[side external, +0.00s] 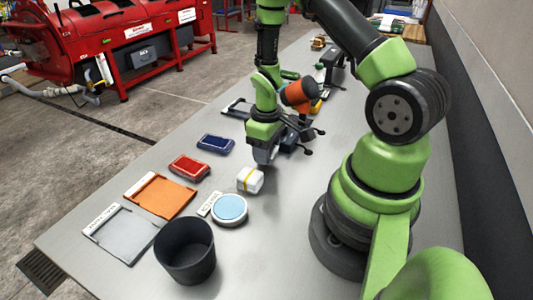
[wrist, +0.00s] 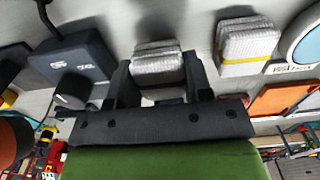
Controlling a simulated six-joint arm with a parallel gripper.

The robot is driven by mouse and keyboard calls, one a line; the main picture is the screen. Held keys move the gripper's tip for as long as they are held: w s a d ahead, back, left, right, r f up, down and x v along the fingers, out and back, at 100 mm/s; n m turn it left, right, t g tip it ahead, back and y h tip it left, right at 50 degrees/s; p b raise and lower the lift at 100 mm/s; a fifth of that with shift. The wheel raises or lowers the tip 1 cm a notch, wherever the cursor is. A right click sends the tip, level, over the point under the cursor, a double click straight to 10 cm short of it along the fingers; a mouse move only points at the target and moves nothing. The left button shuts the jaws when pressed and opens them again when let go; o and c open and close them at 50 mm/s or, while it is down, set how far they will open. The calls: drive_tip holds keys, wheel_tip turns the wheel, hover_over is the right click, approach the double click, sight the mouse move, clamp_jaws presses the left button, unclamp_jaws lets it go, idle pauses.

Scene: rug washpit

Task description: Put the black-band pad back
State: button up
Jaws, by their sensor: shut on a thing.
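My gripper (side external: 265,153) points down over the grey table and is shut on a whitish, textured pad. In the wrist view this pad (wrist: 158,66) sits between the two fingers.
A dark device with a knob (wrist: 78,62) stands close beside my gripper. A round blue-topped item (side external: 230,208), black bin (side external: 185,252), orange tray (side external: 150,190), grey tray (side external: 124,236), red case (side external: 189,168) and blue case (side external: 215,144) occupy the near table.

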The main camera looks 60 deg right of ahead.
drive_tip(key=shift+f, duration=0.75)
drive_tip(key=shift+f, duration=0.15)
drive_tip(key=o, duration=0.9)
drive_tip(key=shift+c, duration=0.2)
drive_tip(key=s+a+r+m+t, duration=0.15)
drive_tip(key=a+r, duration=0.25)
drive_tip(key=r, duration=0.9)
drive_tip(key=s+a+r+m+t, duration=0.1)
drive_tip(key=a+r+t, duration=0.25)
drive_tip(key=r, duration=0.85)
drive_tip(key=s+a+r+m+t+y, duration=0.1)
drive_tip(key=s+a+r+t+y, duration=0.1)
drive_tip(key=s+a+r, duration=0.3)
drive_tip(key=shift+s+a+r, duration=0.4)
drive_tip(key=shift+s+a, duration=0.25)
drive_tip(key=shift+s, duration=0.4)
